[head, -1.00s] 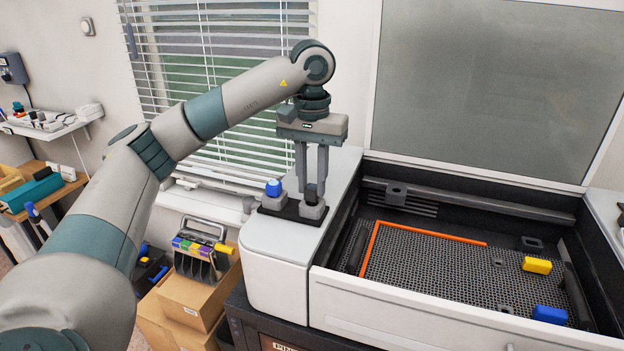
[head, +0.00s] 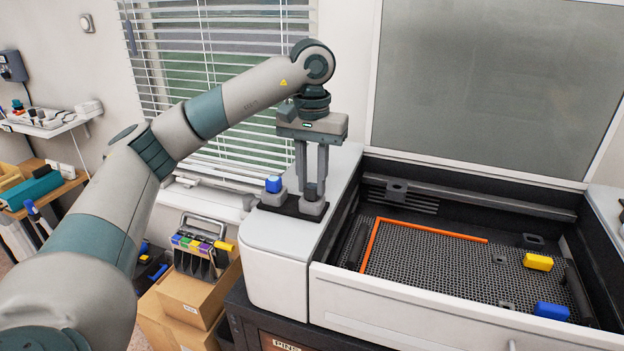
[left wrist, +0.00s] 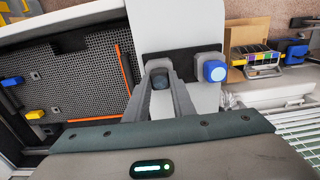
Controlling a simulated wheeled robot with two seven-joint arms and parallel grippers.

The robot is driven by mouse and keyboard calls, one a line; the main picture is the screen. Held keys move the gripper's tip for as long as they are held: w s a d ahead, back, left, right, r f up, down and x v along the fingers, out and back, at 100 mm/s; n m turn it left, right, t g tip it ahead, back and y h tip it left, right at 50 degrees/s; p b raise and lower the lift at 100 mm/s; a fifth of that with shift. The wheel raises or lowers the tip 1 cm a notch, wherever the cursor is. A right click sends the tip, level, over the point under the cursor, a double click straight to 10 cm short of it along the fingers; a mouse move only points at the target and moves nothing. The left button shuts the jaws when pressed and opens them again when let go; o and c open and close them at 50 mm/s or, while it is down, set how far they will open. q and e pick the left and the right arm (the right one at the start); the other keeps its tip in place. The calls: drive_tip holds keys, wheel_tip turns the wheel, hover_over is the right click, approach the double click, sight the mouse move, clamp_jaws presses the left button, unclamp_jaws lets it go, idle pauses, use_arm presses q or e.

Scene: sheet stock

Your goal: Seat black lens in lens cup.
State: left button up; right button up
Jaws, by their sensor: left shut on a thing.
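My left gripper (head: 312,186) points straight down over the right-hand grey cup and is shut on the black lens (head: 311,190). The lens is at the mouth of this grey lens cup (head: 312,208); I cannot tell how deep it sits. In the left wrist view, the dark lens (left wrist: 160,82) shows between the fingertips (left wrist: 160,78), with the grey cup (left wrist: 158,64) around or just behind it. The fingers hide part of both. My right gripper is not in view.
The open machine bed (head: 430,265) lies to the right, holding an orange strip (head: 430,230), a yellow block (head: 538,262) and a blue block (head: 551,310). Cardboard boxes (head: 197,292) stand below left.

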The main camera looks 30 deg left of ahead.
use_arm(q)
drive_tip(key=shift+f, duration=0.15)
idle(0.3)
drive_tip(key=o, duration=1.1)
drive_tip(key=shift+o, duration=0.7)
drive_tip(key=o, duration=0.4)
